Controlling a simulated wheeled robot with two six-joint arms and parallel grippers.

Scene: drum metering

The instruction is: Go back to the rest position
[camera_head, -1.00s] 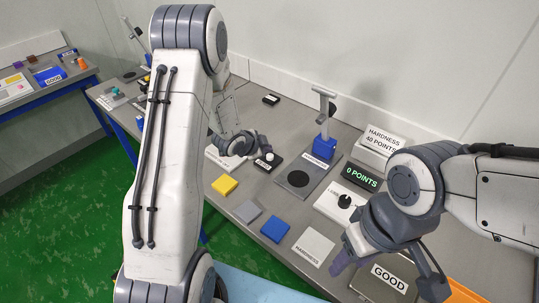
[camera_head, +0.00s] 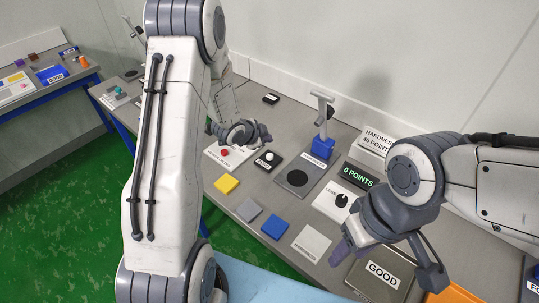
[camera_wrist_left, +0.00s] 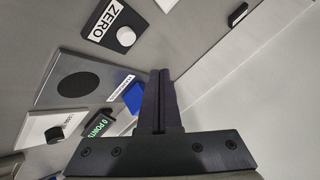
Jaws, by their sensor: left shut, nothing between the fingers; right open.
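My left gripper (camera_head: 262,134) is above the far side of the bench, near a red button on a white plate (camera_head: 224,153) and the ZERO plate (camera_head: 268,160) with a white knob. In the left wrist view its two dark fingers (camera_wrist_left: 160,100) are closed together with nothing between them. The ZERO plate (camera_wrist_left: 113,22) lies clear of the fingers there. My right gripper (camera_head: 343,256) is over the front right of the bench, beside the GOOD plate (camera_head: 382,273); its fingers are small and mostly seen from one side.
A blue-based stand (camera_head: 322,146) rises by a grey plate with a dark disc (camera_head: 297,178). A display (camera_head: 359,175) reads 0 POINTS. A wall borders the back.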

